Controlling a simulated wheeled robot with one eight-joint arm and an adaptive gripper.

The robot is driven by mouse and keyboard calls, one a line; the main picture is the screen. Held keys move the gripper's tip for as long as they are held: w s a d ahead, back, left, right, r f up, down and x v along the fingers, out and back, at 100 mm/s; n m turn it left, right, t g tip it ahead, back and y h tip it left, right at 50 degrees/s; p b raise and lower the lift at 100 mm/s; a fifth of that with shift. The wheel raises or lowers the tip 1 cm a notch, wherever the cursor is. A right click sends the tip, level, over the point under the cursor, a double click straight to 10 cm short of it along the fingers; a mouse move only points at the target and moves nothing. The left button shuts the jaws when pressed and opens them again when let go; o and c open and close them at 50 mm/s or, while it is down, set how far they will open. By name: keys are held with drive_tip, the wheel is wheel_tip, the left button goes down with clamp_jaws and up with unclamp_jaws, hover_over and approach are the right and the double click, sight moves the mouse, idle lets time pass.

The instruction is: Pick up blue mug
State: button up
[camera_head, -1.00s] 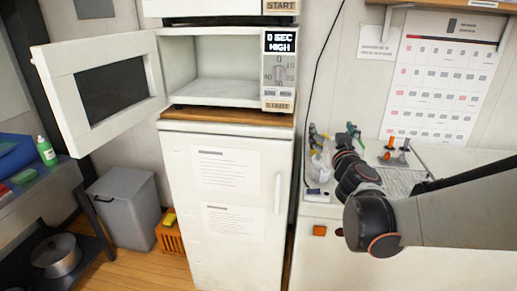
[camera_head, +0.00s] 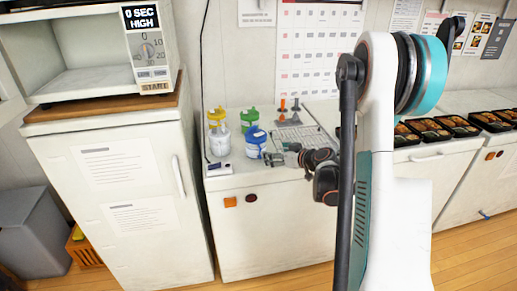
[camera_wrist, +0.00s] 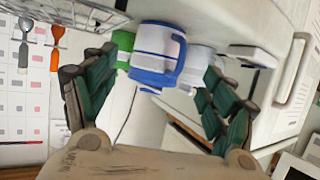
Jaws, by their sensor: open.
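The blue mug (camera_head: 255,139) has a white body with blue trim and a blue handle. It stands upright on the white counter (camera_head: 232,181). My gripper (camera_head: 274,158) is just to its right at counter height, partly hidden by my arm. In the wrist view, the blue mug (camera_wrist: 155,52) appears upside down, between and beyond the spread green fingers of my gripper (camera_wrist: 158,75). The fingers are open and I see no clear contact with the mug.
Bento trays (camera_head: 430,129) line the counter further right.

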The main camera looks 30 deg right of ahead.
sight(257, 147)
drive_tip(key=b+x, duration=0.3)
drive_tip(key=x, duration=0.9)
drive_tip(key=shift+w+a, duration=0.15)
drive_tip(key=shift+w, duration=0.1)
drive_tip(key=shift+r, duration=0.1)
drive_tip(key=shift+s, duration=0.1)
drive_tip(key=shift+c, duration=0.4)
drive_tip(key=c, duration=0.9)
drive_tip(key=shift+c, duration=0.7)
drive_tip(key=shift+r, duration=0.15)
